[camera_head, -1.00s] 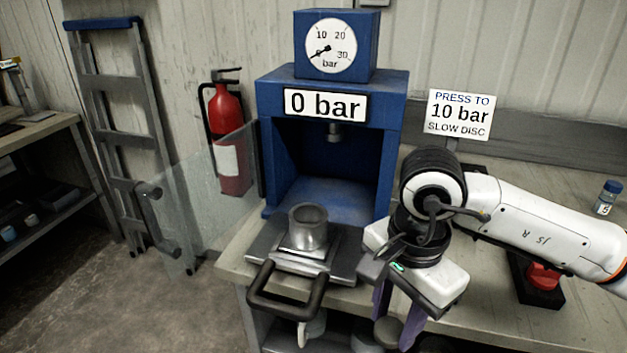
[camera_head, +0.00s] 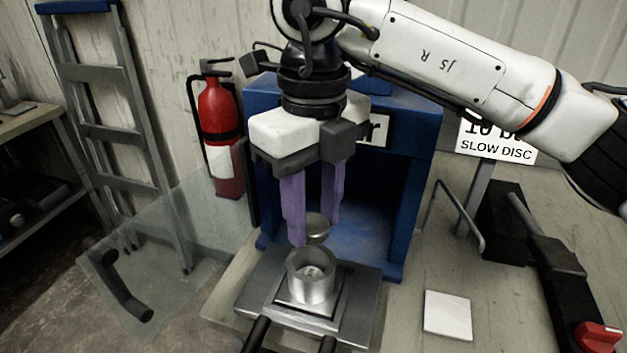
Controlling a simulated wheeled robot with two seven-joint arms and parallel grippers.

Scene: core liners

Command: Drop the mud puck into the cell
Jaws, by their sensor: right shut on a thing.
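My right gripper (camera_head: 316,226) points straight down with its purple fingers shut on a small grey round piece, which looks like the mud puck (camera_head: 318,228). The puck is just above the open mouth of the cell (camera_head: 312,286) and apart from it, slightly toward the back. The cell is a metal cup, upright on a square plate on the pulled-out metal tray (camera_head: 252,296) in front of the blue press. Part of the puck is hidden by a finger. My left gripper is not in view.
The blue press (camera_head: 407,200) stands behind the cell, partly hidden by my arm. A clear door (camera_head: 165,240) stands open at the left. A white square tile (camera_head: 447,314) lies on the bench at right. A red-knobbed black device (camera_head: 597,336) and a bent metal rod (camera_head: 460,212) are farther right.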

